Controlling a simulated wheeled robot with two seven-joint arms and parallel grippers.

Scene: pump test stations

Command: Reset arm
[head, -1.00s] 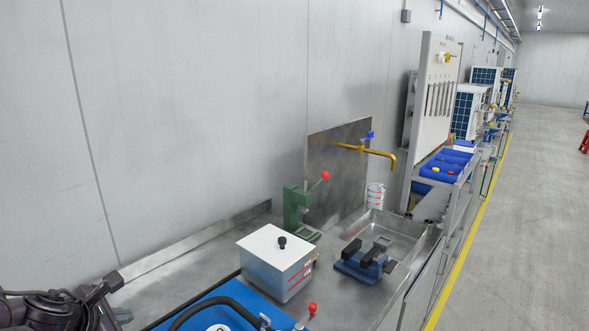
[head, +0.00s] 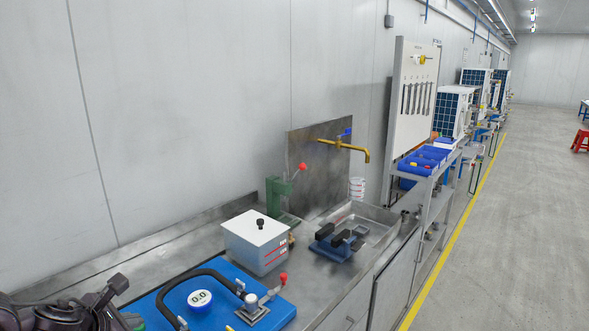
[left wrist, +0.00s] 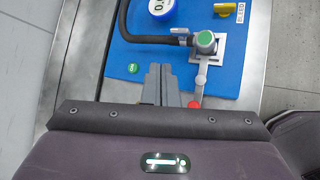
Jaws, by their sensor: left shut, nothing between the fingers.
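My left gripper (left wrist: 160,85) is shut and empty in the left wrist view, its grey fingers together above the front edge of the blue board. In the head view my left gripper (head: 110,290) shows dark at the lower left corner, beside the blue board (head: 175,298). On the board is a round white gauge (head: 200,299) with a dark hose (head: 205,272) looping round it. A valve with a red-knobbed lever (head: 283,279) stands at the board's right end; its red knob (left wrist: 195,104) shows right of the fingers in the left wrist view. My right gripper is not in view.
A white box with a black knob (head: 256,240) stands behind the board. Beyond it are a green press (head: 280,196), a blue vise (head: 331,246), a sink (head: 375,226) and a brass tap (head: 345,147). Open floor (head: 520,240) lies to the right.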

